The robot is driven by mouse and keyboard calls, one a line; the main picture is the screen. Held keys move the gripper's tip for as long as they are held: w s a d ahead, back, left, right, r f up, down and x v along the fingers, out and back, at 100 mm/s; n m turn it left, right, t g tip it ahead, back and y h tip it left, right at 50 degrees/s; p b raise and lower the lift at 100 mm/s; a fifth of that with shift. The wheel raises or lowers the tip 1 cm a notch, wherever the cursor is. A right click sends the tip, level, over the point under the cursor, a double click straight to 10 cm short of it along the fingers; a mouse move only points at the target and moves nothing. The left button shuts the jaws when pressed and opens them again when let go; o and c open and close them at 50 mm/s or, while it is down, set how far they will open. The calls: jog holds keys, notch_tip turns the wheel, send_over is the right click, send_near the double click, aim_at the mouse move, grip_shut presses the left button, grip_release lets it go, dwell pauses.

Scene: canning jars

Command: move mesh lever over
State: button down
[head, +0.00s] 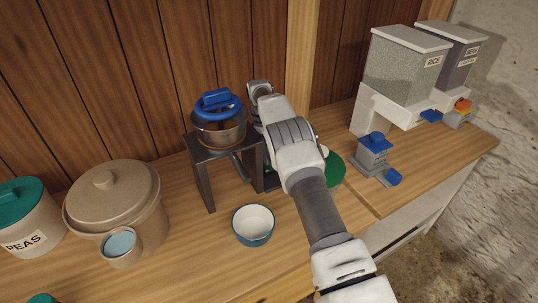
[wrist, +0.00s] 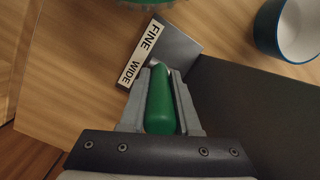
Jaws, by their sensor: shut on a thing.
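The mesh lever (wrist: 161,103) has a green grip and shows in the wrist view. My gripper (wrist: 161,80) is shut on it, with one grey finger along each side. The lever's foot meets a grey plate (wrist: 180,45) beside a white label (wrist: 143,52) reading FINE and WIDE, near the WIDE end. In the head view a dark stand (head: 203,180) holds a metal pot (head: 219,132) with a blue handle (head: 216,101) on top. My arm covers most of the stand's right side there, and the lever and fingertips cannot be made out clearly.
A blue-rimmed bowl (head: 253,225) stands in front of the stand. A green round thing (head: 335,170) lies right of my arm, near a grey device with a blue knob (head: 375,141). Lidded crocks (head: 115,205) stand left; dispensers (head: 403,68) stand back right.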

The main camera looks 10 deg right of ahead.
jog(key=c, duration=0.6)
grip_release()
jog(key=shift+r, duration=0.1)
jog(key=shift+r, duration=0.3)
jog(key=r, duration=0.3)
jog(key=shift+d+r, duration=0.3)
jog(key=shift+r, duration=0.1)
jog(key=s+d+r, duration=0.1)
jog(key=d+r, duration=0.1)
jog(key=d, duration=0.1)
jog(key=s+d+r, duration=0.2)
jog(key=d, duration=0.1)
jog(key=s+d+r+b, duration=0.1)
jog(key=s+d+r, duration=0.1)
jog(key=d, duration=0.2)
jog(key=shift+r, duration=0.25)
jog(key=shift+c, duration=0.3)
